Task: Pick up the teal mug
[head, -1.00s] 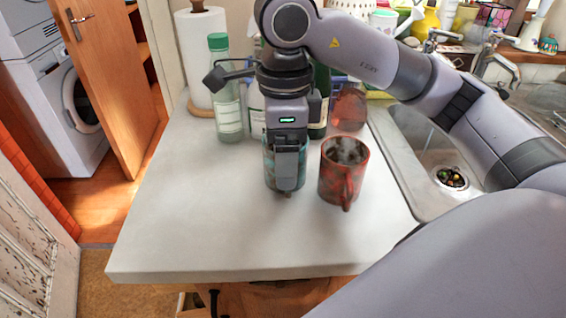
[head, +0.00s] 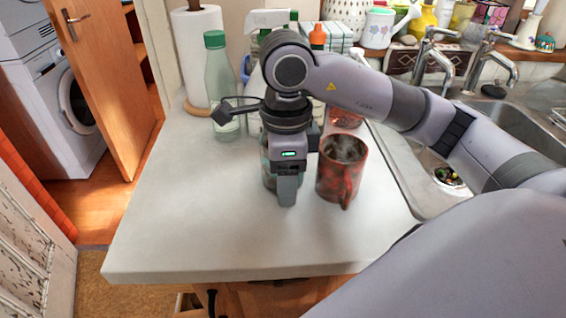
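The teal mug (head: 267,179) stands on the white worktop (head: 190,220), mostly hidden behind my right gripper. Only slivers of its side show beside the gripper. My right gripper (head: 286,188) points down at the mug, with one grey finger in front of the mug's near side. The other finger is hidden, so I cannot tell whether the gripper is open or shut on the mug. My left gripper is not in view.
A red mottled mug (head: 340,172) stands close to the right of the gripper. A green-capped bottle (head: 221,90) and a paper roll (head: 195,60) stand behind. The sink (head: 425,165) lies to the right. The worktop's left and front are clear.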

